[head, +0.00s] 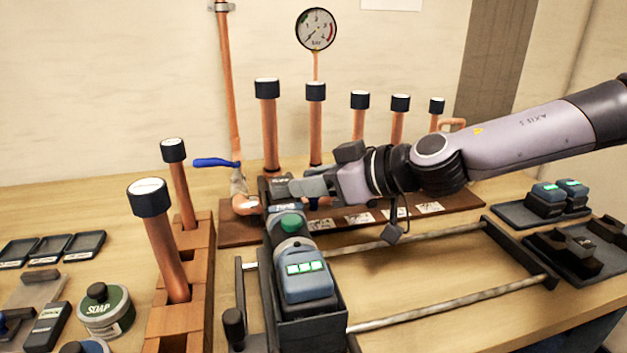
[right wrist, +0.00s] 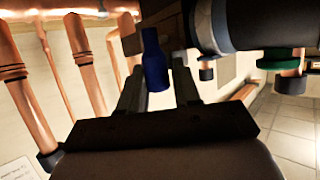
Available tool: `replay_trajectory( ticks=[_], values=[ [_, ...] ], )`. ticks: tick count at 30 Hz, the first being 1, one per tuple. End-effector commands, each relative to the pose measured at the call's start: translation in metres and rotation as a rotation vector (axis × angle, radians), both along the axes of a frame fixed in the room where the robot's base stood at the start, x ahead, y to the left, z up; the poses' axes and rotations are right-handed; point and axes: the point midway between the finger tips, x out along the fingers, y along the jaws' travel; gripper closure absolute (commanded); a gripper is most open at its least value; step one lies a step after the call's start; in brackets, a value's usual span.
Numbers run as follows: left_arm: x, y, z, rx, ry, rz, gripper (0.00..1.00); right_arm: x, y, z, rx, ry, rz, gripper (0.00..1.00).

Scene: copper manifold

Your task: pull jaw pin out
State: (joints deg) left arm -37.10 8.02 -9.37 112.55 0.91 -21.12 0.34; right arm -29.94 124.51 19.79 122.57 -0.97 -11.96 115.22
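The press tool (head: 306,285) lies on its carriage, with a green button and a battery with a lit green display. Its dark jaw head (head: 272,190) is at the far end, beside my right gripper (head: 287,189). My right gripper reaches in from the right. In the right wrist view, its two fingers (right wrist: 158,85) stand apart, with a gap between them. A blue shape (right wrist: 154,65) shows in that gap, seemingly the valve lever beyond. I cannot make out the jaw pin; the fingers and jaw head cover that spot. My left gripper is not in view.
A blue valve lever (head: 215,162) is just left of the jaw head. Capped copper pipes (head: 267,125) and a pressure gauge (head: 316,30) stand behind. A wooden rack (head: 200,265) holds two pipes on the left. Two rails (head: 450,302) run right of the tool.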

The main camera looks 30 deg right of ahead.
Motion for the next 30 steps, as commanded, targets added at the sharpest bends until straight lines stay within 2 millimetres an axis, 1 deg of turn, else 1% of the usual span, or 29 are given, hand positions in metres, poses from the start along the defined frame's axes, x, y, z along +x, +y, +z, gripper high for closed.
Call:
replay_trajectory(
  ticks=[1,2,3,8,11,18,21,30],
  values=[
    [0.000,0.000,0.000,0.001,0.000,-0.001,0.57,0.001,-0.001,0.000,-0.001,0.000,-0.004,0.89],
    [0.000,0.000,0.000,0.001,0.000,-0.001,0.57,0.001,-0.001,0.000,-0.001,0.000,-0.004,0.99],
    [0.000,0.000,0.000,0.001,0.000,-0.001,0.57,0.001,-0.001,0.000,-0.001,0.000,-0.004,1.00],
    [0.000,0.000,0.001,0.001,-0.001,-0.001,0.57,0.000,-0.004,0.000,0.000,0.000,-0.005,1.00],
    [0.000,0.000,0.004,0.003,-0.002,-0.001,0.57,-0.002,-0.013,0.002,0.001,-0.001,-0.010,1.00],
    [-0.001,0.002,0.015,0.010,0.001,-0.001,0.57,-0.010,-0.044,0.004,0.004,0.000,-0.009,1.00],
    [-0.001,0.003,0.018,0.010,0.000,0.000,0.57,-0.012,-0.051,0.002,0.003,0.001,-0.008,1.00],
    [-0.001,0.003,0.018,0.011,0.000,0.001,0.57,-0.013,-0.054,-0.001,-0.001,0.000,-0.004,1.00]
  ],
)
